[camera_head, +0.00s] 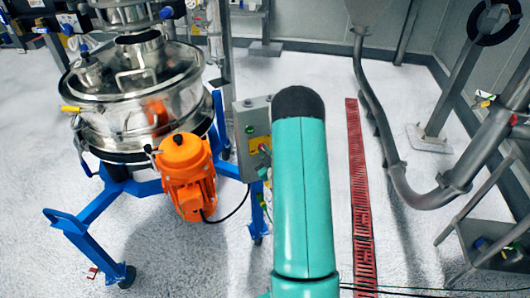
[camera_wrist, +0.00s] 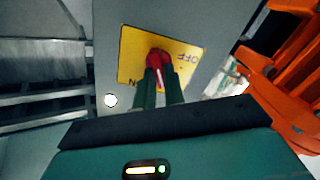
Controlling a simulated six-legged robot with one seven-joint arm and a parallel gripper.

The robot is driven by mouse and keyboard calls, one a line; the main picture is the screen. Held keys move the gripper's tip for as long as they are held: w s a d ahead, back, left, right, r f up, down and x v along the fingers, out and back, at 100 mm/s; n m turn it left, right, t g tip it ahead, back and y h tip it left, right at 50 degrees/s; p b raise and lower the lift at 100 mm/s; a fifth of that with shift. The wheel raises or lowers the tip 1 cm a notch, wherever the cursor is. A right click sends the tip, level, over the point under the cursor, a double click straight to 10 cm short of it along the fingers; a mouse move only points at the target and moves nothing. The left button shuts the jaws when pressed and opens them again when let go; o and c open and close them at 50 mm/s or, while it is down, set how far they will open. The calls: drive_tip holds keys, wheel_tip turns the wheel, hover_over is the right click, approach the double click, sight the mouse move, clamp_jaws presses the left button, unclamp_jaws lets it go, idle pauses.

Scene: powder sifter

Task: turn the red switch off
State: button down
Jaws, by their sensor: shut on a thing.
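The red switch (camera_wrist: 158,56) sits on a yellow plate (camera_wrist: 130,55) lettered OFF at upper right and ON at lower left in the wrist view. The letters appear upside down. My gripper (camera_wrist: 158,75) has its two dark green fingers closed on either side of the red knob. A pale mark on the knob shows between the fingers. The plate is on a grey control box (camera_wrist: 200,20), which also stands right of the sifter in the head view (camera_head: 249,113).
An orange motor (camera_head: 185,170) on the blue-legged steel sifter (camera_head: 135,95) stands close to the left of the box. Orange ribbed parts show at right in the wrist view (camera_wrist: 290,75). A red floor grate (camera_head: 361,200) and grey pipe (camera_head: 385,140) lie to the right.

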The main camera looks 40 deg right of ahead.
drive_tip(key=n, duration=1.2)
drive_tip(key=shift+w+a+f, duration=0.1)
drive_tip(key=shift+a+f, duration=0.15)
drive_tip(key=shift+f, duration=0.1)
drive_tip(key=c, duration=1.5)
unclamp_jaws()
drive_tip(key=v, duration=1.3)
drive_tip(key=shift+s+a, duration=0.1)
drive_tip(key=shift+s, duration=0.3)
drive_tip(key=shift+r, duration=0.1)
